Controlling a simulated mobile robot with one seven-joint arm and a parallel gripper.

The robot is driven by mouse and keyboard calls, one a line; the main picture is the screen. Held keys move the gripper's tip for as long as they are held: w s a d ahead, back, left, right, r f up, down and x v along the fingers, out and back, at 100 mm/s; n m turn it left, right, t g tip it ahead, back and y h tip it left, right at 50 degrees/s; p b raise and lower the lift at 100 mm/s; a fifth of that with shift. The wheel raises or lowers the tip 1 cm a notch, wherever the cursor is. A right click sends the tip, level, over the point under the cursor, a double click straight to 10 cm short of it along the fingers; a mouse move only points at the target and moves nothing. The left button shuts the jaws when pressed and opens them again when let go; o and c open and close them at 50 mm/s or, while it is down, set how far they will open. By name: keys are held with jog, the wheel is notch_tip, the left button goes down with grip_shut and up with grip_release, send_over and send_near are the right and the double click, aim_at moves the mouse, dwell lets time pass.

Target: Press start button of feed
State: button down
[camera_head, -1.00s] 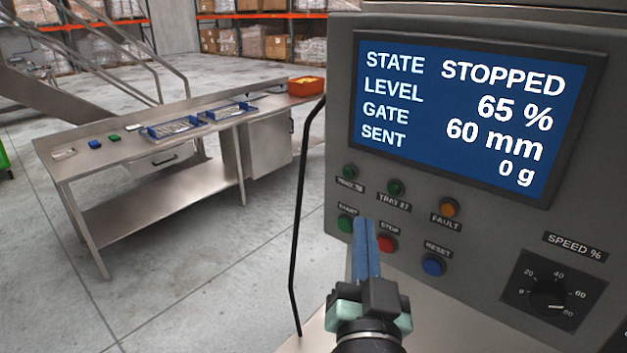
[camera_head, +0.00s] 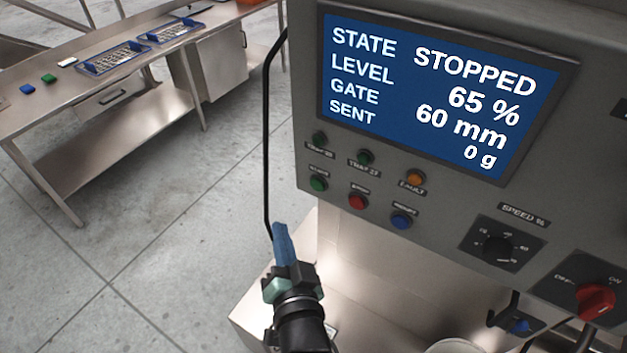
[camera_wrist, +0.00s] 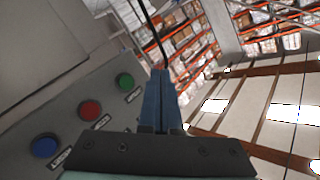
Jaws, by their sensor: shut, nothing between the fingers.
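The green start button (camera_head: 319,183) is at the left of the lower button row on the grey control panel (camera_head: 350,215). The screen (camera_head: 435,95) reads STATE STOPPED, LEVEL 65 %, GATE 60 mm, SENT 0 g. My gripper (camera_head: 280,230) is shut and empty, with blue fingers. In the head view it appears below and left of the start button, apart from it.
Two small green lamps (camera_head: 366,157) and an orange fault lamp (camera_head: 415,177) sit above the buttons. A speed knob (camera_head: 497,247) and a red switch (camera_head: 594,301) are at right. A black cable (camera_head: 266,140) hangs at the panel's left edge. A steel bench (camera_head: 110,125) stands behind.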

aim_at(310, 183)
jog(key=w+d+b, duration=0.4)
jog(key=w+d, duration=0.1)
jog(key=w, duration=0.2)
jog(key=shift+w+d, duration=0.15)
jog(key=shift+w, duration=0.1)
dwell(2.1)
jog(key=shift+w+d+b, duration=0.2)
jog(key=shift+w+b, duration=0.05)
jog(key=shift+b, duration=0.1)
jog(key=shift+w+d+b, duration=0.25)
jog(key=shift+w+b, duration=0.05)
dwell(0.7)
dwell(0.4)
jog(key=shift+s+a+p, duration=0.4)
jog(key=shift+s+a, duration=0.05)
jog(key=shift+s, duration=0.25)
jog(key=shift+a, duration=0.1)
